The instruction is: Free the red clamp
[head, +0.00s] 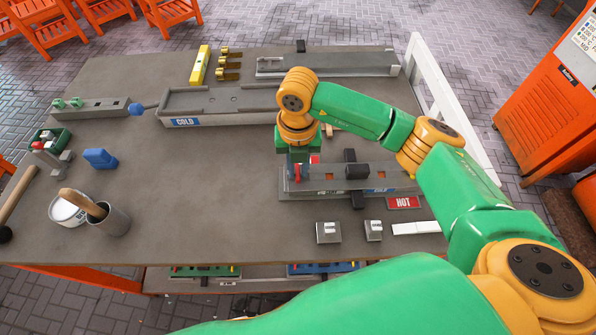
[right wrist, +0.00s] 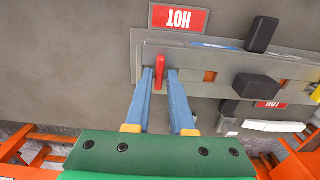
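The red clamp (right wrist: 160,72) is a small upright red piece on the left part of a grey metal fixture (right wrist: 210,62). In the right wrist view it stands between the blue fingertips of my right gripper (right wrist: 160,75), with a small gap visible on each side. The gripper is open. In the head view my right gripper (head: 298,160) reaches down over the fixture's left end (head: 288,188), and a bit of the red clamp (head: 297,174) shows by the fingers. My left gripper is not in view.
Black knobs (head: 357,171) stand on the fixture, right of the clamp. A HOT label (head: 403,202), two grey blocks (head: 328,233) and a white bar (head: 417,228) lie in front. A COLD fixture (head: 220,108) lies behind.

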